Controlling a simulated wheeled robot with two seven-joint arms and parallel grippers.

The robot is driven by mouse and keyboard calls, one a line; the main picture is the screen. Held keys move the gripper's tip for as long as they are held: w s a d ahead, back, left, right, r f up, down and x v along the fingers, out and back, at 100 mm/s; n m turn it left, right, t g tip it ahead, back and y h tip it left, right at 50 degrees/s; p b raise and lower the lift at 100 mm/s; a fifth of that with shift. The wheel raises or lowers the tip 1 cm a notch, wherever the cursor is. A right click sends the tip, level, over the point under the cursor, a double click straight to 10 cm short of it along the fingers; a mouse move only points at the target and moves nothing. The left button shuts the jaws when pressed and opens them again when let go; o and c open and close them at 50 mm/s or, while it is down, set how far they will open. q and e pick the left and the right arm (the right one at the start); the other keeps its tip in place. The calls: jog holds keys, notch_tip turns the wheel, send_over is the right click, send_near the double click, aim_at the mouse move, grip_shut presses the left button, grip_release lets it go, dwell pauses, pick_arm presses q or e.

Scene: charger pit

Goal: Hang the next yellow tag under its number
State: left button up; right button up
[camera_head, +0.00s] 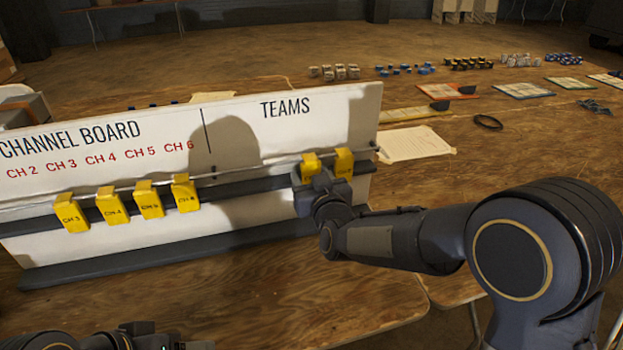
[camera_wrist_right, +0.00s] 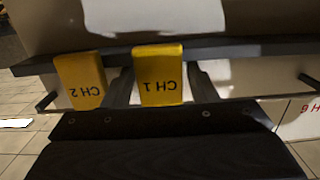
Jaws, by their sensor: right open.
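The white channel board (camera_head: 100,250) stands on the table with red channel numbers on its left half and TEAMS on its right. Yellow tags CH 3 (camera_head: 71,213), CH 4 (camera_head: 112,206), CH 5 (camera_head: 149,200) and CH 6 (camera_head: 186,194) hang on its rail below the numbers. Two tags hang under TEAMS: CH 1 (camera_wrist_right: 159,75) and CH 2 (camera_wrist_right: 80,80), upside down in the wrist view. My right gripper (camera_wrist_right: 160,88) is open, its fingers on either side of CH 1, which still hangs. Part of my left arm shows at the bottom left; its jaws are not clear.
A paper sheet (camera_head: 414,144) lies right of the board. A black ring (camera_head: 488,122), coloured trays and several small parts lie farther back. The rail's end peg (camera_head: 376,148) sticks out at the right. The table's front edge is close below the board.

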jog(key=c, duration=0.7)
jog(key=shift+r+p, duration=0.6)
jog(key=shift+r, duration=0.35)
jog(key=shift+c, duration=0.2)
jog(key=f+v, duration=0.1)
jog(key=v, duration=0.9)
jog(key=shift+b, duration=0.45)
jog(key=shift+d+f, duration=0.1)
